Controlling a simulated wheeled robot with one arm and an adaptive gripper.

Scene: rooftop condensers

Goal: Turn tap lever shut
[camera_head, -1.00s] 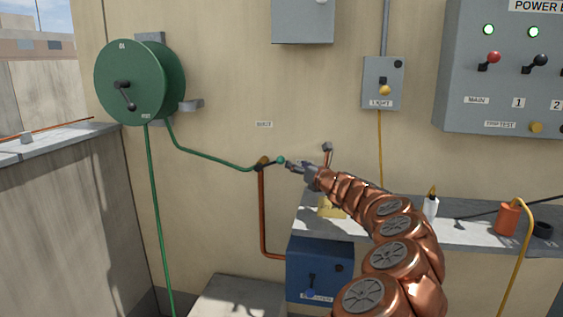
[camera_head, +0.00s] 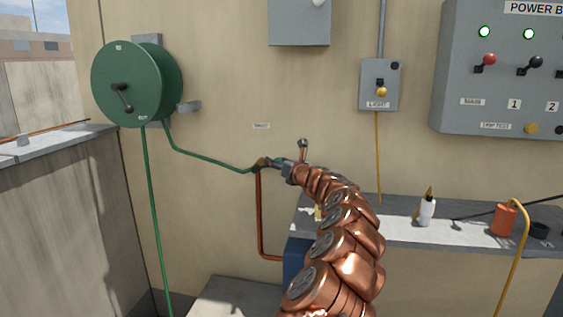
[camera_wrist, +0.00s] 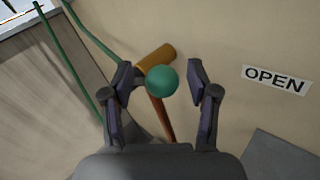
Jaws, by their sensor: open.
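The tap (camera_wrist: 155,60) is a brass body on a copper pipe, fixed to the wall. Its lever ends in a green ball (camera_wrist: 162,81), which points toward the wrist camera. In the wrist view the ball lies between the two fingers of my gripper (camera_wrist: 165,95), with a gap on each side. My gripper is open. In the head view my gripper (camera_head: 279,165) is at the tap, and its fingers and wrist hide most of the lever. The brass tap body (camera_head: 261,162) shows just left of the fingertips.
A green hose (camera_head: 205,155) runs from the hose reel (camera_head: 128,85) to the tap. The copper pipe (camera_head: 260,215) drops below it. An OPEN label (camera_wrist: 276,80) is on the wall at right. A shelf (camera_head: 395,230) with a white bottle (camera_head: 427,210) stands to the right.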

